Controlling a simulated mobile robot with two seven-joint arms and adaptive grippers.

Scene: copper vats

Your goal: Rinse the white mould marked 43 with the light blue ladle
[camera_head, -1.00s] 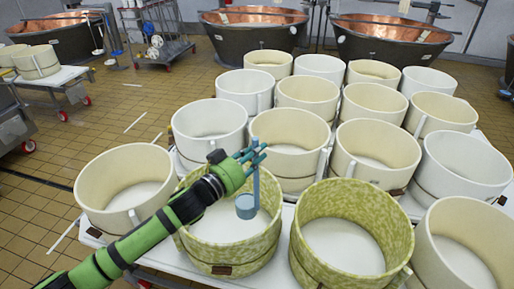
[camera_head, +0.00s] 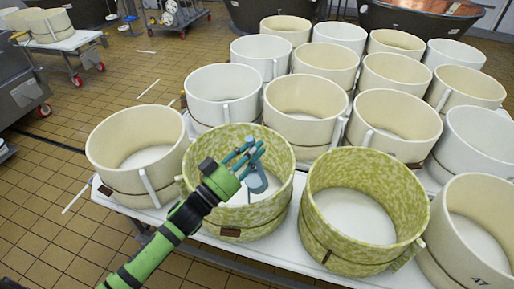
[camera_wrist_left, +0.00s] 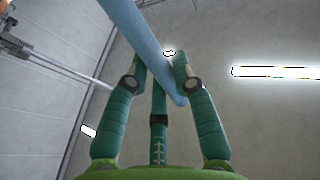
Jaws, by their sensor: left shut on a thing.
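My left gripper (camera_head: 250,155) is shut on the light blue ladle (camera_head: 259,183). It holds the ladle over the green-mottled mould (camera_head: 235,232) at the front. In the left wrist view the ladle's handle (camera_wrist_left: 148,38) runs between my fingers (camera_wrist_left: 160,75). The ladle's cup is hard to make out in the head view. White moulds stand at the middle left (camera_head: 222,92), the back (camera_head: 340,33) and the right (camera_head: 478,140). I cannot read 43 on any of them. My right gripper is not in view.
Cream moulds (camera_head: 137,150) and a second mottled mould (camera_head: 365,205) crowd the white table (camera_head: 270,250). A cream mould at the right front is marked 47 (camera_head: 450,275). Copper vats stand behind. The tiled floor at left is mostly free.

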